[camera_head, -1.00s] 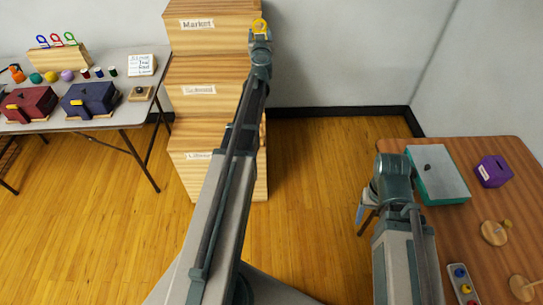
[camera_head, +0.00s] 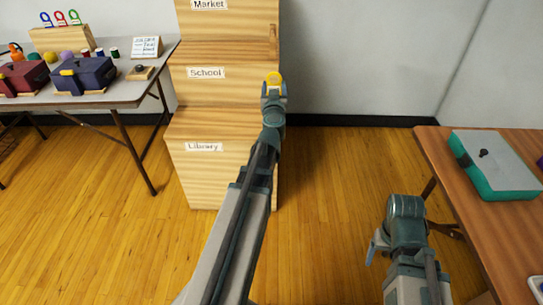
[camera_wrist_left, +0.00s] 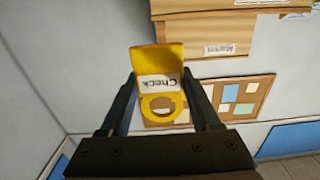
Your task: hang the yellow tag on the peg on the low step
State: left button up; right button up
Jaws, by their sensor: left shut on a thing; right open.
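The yellow tag (camera_head: 273,77) is upright in my left gripper (camera_head: 274,90), in front of the right edge of the stepped wooden stand. In the left wrist view the tag (camera_wrist_left: 157,62) has a "Check" label and a round hole, and sits between the fingers of my left gripper (camera_wrist_left: 160,92). The low step (camera_head: 210,125) bears the label "Library"; my left arm covers its right part, and I see no peg there. A small brown peg (camera_head: 273,32) shows at the right of the middle step. My right gripper (camera_head: 378,245) is open and empty, left of the right table.
The middle step is labelled "School", the top one "Market". A folding table (camera_head: 130,92) at left holds a red box, a blue box (camera_head: 88,75) and craft items. A brown table (camera_head: 460,190) at right bears a teal-sided case (camera_head: 500,165). Floor between is clear.

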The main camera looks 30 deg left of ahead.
pick_arm(q)
jog(key=s+d+f+b, duration=0.1)
jog(key=s+f+b, duration=0.2)
jog(key=f+b, duration=0.4)
jog(key=s+d+f+b, duration=0.2)
jog(key=s+f+b, duration=0.1)
jog(key=f+b, duration=0.4)
notch_tip(320, 180, down, 3)
jog(key=shift+s+r, duration=0.15)
jog(key=shift+s, duration=0.1)
jog(key=shift+w, duration=0.1)
